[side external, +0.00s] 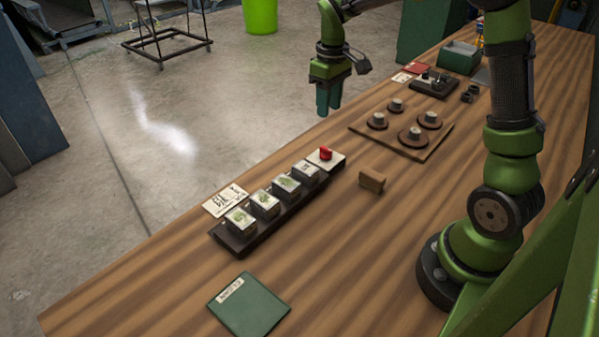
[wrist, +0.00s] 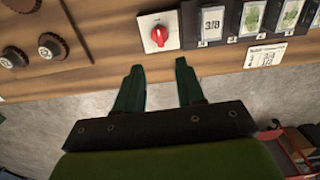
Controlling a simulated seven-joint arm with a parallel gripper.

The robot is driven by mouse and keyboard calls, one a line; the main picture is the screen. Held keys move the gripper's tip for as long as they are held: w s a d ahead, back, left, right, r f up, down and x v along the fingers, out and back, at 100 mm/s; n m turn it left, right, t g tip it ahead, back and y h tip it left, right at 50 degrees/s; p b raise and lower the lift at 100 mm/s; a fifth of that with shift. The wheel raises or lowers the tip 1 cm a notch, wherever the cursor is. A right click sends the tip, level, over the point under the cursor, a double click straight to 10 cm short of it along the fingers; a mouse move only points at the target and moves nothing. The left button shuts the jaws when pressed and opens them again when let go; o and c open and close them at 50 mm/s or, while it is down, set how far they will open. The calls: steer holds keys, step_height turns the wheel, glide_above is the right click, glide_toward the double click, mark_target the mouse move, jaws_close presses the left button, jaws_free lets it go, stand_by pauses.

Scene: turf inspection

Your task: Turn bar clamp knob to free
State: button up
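The red knob (side external: 326,153) sits on a pale square plate at the far end of a dark rack. In the wrist view the knob (wrist: 159,35) stands on its white plate (wrist: 146,22), and a light mark shows on its face. My gripper (side external: 328,108) is above the table's far edge, up and apart from the knob. In the wrist view its two green fingers (wrist: 161,68) are spread with nothing between them, and their tips point toward the knob's plate.
The dark rack (side external: 228,239) holds several turf sample blocks beside a printed card (side external: 225,201). A wooden board (side external: 440,142) carries several round pieces. A small wooden block (side external: 372,180) and a green folder (side external: 249,304) lie on the table. Bare wood surrounds them.

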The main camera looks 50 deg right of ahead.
step_height(320, 180, up, 5)
steer(key=shift+r, duration=0.1)
stand_by(0.4)
